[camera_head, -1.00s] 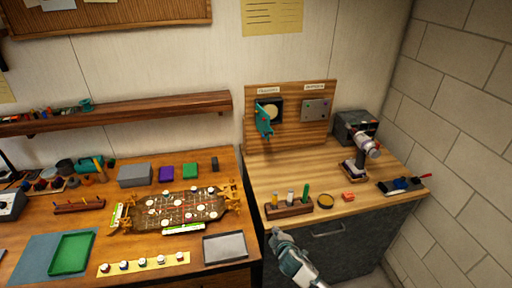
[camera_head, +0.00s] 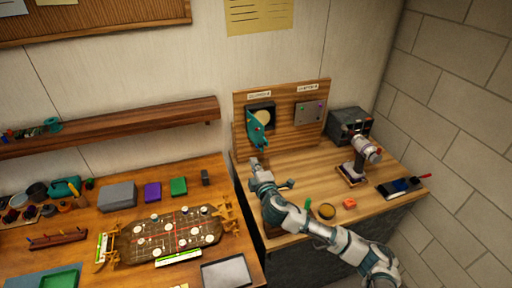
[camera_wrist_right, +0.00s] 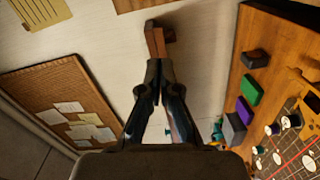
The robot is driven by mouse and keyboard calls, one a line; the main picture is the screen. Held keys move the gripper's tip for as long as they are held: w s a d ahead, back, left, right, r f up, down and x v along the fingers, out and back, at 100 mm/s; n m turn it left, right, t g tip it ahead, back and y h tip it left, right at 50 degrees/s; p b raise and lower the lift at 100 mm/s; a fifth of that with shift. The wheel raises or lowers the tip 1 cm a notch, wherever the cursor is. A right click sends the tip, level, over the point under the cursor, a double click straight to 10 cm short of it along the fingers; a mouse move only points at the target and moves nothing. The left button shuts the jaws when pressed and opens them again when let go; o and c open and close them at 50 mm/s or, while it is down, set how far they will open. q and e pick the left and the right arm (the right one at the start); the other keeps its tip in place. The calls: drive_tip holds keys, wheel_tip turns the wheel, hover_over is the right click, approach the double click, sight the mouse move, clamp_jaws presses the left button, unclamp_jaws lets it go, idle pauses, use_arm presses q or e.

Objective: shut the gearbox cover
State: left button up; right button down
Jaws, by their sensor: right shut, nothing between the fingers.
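The gearbox (camera_head: 264,116) is a dark square housing with a round cream face, mounted on the left of an upright wooden board. Its teal cover (camera_head: 257,131) stands open, swung out in front of the board. The cover hides part of the housing. My right gripper (camera_head: 257,161) is just below the cover, with its arm reaching up from the lower right. In the head view I cannot tell whether it touches the cover. In the right wrist view the fingers (camera_wrist_right: 153,88) are together with nothing between them. My left gripper is not in view.
The wooden board (camera_head: 284,140) also carries a grey plate (camera_head: 309,112) to the right. A black box (camera_head: 350,126) and a stand-mounted tool (camera_head: 358,163) are at the right.

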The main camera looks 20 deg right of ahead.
drive_tip(key=w+d+f+p, duration=0.1)
drive_tip(key=w+d, duration=0.3)
drive_tip(key=w, duration=0.5)
drive_tip(key=shift+f+p, duration=0.3)
drive_tip(key=shift+f, duration=0.05)
drive_tip(key=shift+d, duration=0.15)
